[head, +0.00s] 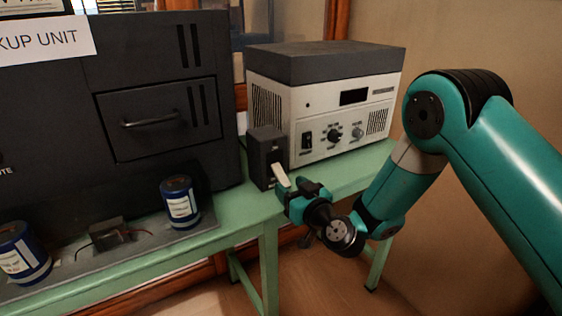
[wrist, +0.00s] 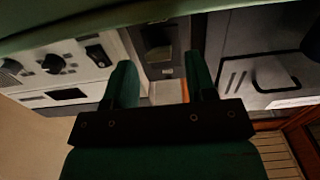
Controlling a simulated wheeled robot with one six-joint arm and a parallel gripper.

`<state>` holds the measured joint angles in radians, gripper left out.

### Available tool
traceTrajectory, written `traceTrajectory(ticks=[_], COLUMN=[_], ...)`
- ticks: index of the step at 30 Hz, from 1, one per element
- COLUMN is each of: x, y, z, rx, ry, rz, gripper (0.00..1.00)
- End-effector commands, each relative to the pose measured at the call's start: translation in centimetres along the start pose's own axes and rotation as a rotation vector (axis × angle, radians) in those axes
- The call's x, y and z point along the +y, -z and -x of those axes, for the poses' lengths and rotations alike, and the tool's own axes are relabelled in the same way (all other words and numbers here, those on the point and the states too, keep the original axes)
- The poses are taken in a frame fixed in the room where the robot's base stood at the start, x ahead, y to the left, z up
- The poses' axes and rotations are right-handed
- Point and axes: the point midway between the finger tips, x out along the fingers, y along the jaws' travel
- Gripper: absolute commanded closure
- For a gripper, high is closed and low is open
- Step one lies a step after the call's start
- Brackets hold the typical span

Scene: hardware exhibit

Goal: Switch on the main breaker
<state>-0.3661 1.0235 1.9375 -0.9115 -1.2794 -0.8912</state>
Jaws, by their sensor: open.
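The main breaker appears to be the small dark box (head: 266,158) with a pale lever (head: 281,175) on its front, standing on the green table. The lever slants outward and downward in the head view. My gripper (head: 294,185) is open right at the lever's lower end. In the wrist view, which looks upside down, the dark box (wrist: 158,42) lies beyond my gripper (wrist: 160,72), between its two fingers. A pale patch (wrist: 167,92) between the fingers looks like the lever. I cannot tell whether the fingers touch it.
A white-and-grey unit (head: 325,112) with knobs and a rocker switch stands close behind the breaker, to the right. A large black cabinet (head: 155,90) is on the left. Blue cans (head: 179,203) stand before it. The green table (head: 235,213) has a clear front edge.

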Motion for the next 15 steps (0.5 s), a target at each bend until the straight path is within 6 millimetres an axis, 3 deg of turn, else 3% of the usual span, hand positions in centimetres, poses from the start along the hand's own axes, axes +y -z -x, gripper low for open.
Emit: traceTrajectory(ticks=[1, 9, 15], x=[-0.1, -0.1, 0.0], y=[0.9, 0.4, 0.2], z=[-0.7, -3.7, -4.9], rx=[0.0, 0.002, 0.001], ry=[0.003, 0.004, 0.001], rz=[0.002, 0.002, 0.001], gripper=[0.49, 0.49, 0.49])
